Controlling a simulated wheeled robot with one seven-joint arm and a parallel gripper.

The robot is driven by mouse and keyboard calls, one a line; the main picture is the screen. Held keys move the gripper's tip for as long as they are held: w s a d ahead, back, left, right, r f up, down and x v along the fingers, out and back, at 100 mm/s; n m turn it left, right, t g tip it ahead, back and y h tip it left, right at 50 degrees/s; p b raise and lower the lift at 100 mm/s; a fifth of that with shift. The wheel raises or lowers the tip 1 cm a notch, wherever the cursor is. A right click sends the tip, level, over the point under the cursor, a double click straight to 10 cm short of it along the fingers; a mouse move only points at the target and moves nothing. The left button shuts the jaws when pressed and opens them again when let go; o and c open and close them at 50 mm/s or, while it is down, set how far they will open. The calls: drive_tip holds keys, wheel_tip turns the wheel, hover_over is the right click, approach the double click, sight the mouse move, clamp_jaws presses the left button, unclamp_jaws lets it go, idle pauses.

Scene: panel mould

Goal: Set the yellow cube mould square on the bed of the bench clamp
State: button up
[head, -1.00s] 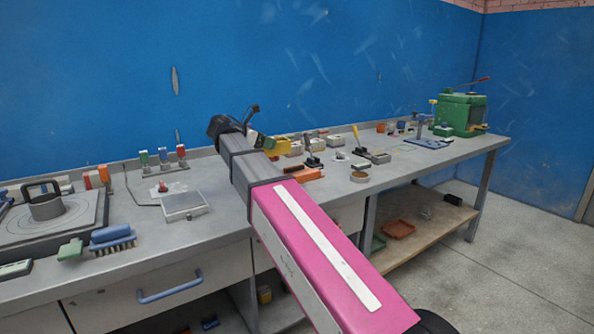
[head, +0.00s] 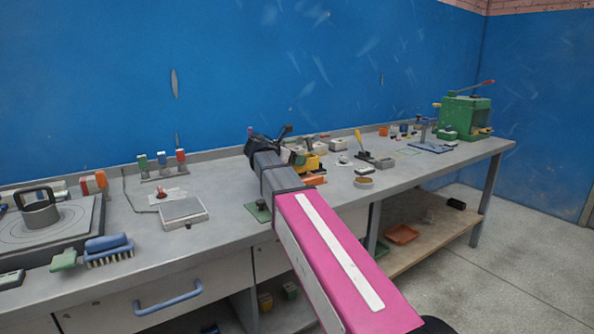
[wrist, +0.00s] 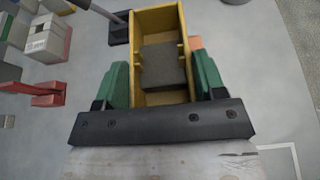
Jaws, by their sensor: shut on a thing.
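The yellow cube mould (wrist: 143,98) is an open-topped box with a dark grey block inside. My gripper (wrist: 162,82) is shut on it, with a green finger on each side. In the head view the mould (head: 310,163) shows at the end of my arm, partly hidden by my dark wrist, over the middle of the bench. I cannot tell from this view whether it touches the bench.
The grey bench (head: 225,235) holds a scale (head: 183,212) and a blue brush (head: 109,244) at left. Pale blocks (head: 338,145) stand behind the mould. A green press (head: 466,115) stands at the far right end.

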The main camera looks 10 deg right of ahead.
sight(297, 168)
drive_tip(key=shift+d+f, duration=0.3)
drive_tip(key=shift+f, duration=1.85)
drive_tip(key=o, duration=1.1)
drive_tip(key=shift+f, duration=0.15)
drive_tip(key=v, duration=1.2)
